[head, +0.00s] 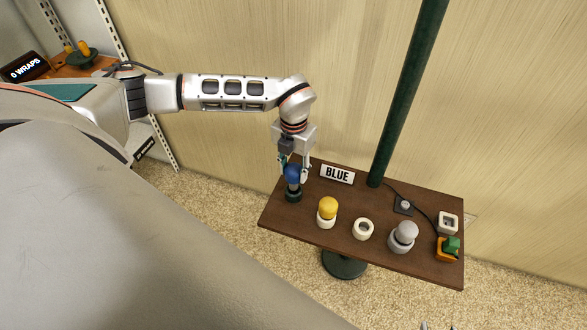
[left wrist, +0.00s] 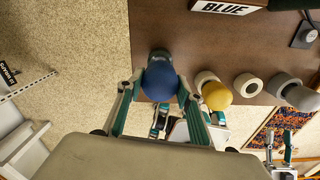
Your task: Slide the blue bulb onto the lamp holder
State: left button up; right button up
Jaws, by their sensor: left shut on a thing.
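The blue bulb (head: 292,174) is at the left end of the brown table, with a dark green cup-like base (head: 293,194) directly below it. I cannot tell whether the bulb rests in this base or is just above it. My left gripper (head: 293,168) reaches down from above and is shut on the blue bulb, which also shows between its fingers in the left wrist view (left wrist: 160,82). My right gripper (head: 439,326) shows only its fingertips, apart, at the bottom edge. I cannot tell for sure which piece is the lamp holder.
The table (head: 300,222) also holds a yellow bulb (head: 328,207) on a cream base, an empty cream ring (head: 363,229), a grey bulb (head: 405,231), a white square piece (head: 448,222) and an orange-green piece (head: 448,248). A BLUE sign (head: 337,174) and green pole (head: 405,105) stand behind.

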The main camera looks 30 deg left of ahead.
aim_at(294, 179)
pick_arm(q)
jog(key=shift+f, duration=0.15)
jog(key=shift+f+b, duration=0.7)
jog(key=shift+f, duration=0.55)
jog(key=shift+f+b, duration=0.3)
jog(key=shift+f, duration=0.45)
dwell(0.4)
jog(key=o, duration=1.2)
